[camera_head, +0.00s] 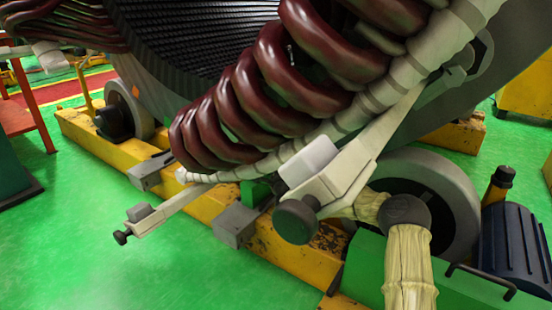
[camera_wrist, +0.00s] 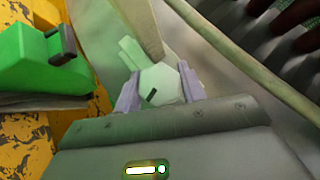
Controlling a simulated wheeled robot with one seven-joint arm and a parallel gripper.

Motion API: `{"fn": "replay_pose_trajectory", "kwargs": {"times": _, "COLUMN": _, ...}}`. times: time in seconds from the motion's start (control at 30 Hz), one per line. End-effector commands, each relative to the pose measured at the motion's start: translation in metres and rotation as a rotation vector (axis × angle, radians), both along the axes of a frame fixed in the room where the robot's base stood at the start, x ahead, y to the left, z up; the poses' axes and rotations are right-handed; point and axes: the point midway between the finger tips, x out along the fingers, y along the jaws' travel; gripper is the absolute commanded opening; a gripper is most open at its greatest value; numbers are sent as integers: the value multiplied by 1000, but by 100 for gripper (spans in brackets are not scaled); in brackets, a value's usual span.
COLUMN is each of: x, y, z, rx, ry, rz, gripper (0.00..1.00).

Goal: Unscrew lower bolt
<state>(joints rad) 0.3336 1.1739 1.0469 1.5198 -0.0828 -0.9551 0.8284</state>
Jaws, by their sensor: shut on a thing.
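In the wrist view my gripper (camera_wrist: 159,87) has its two pale lavender fingers on either side of a pale green-white hexagonal bolt head (camera_wrist: 162,80). The fingers are shut on the bolt head, which carries a small dark mark on its face. A pale greenish strip (camera_wrist: 130,52) sticks up beside it. The bolt's shank is hidden. In the head view I cannot make out the fingers or this bolt. My cloth-covered arm runs in from the bottom right and passes behind a beige bracket (camera_head: 350,170) with a dark round knob (camera_head: 295,220).
The stator (camera_head: 190,35) with dark red coils (camera_head: 240,95) fills the top. A second bracket bar (camera_head: 170,208) juts out low at left. The yellow beam (camera_head: 85,135), grey wheel (camera_head: 455,190) and green block with a black handle (camera_head: 440,290) stand below. Green floor is clear at left.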

Motion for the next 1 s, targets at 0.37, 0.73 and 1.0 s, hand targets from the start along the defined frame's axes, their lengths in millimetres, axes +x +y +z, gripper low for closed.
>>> {"fn": "replay_pose_trajectory", "kwargs": {"times": 0.37, "x": 2, "y": -2, "z": 6, "rx": -109, "ry": 72, "rz": -6, "gripper": 18}}
{"fn": "replay_pose_trajectory", "kwargs": {"times": 0.73, "x": 2, "y": -4, "z": 6, "rx": -223, "ry": 148, "rz": -9, "gripper": 18}}
{"fn": "replay_pose_trajectory", "kwargs": {"times": 1.0, "x": 3, "y": -10, "z": 4, "rx": -297, "ry": 198, "rz": -14, "gripper": 17}}
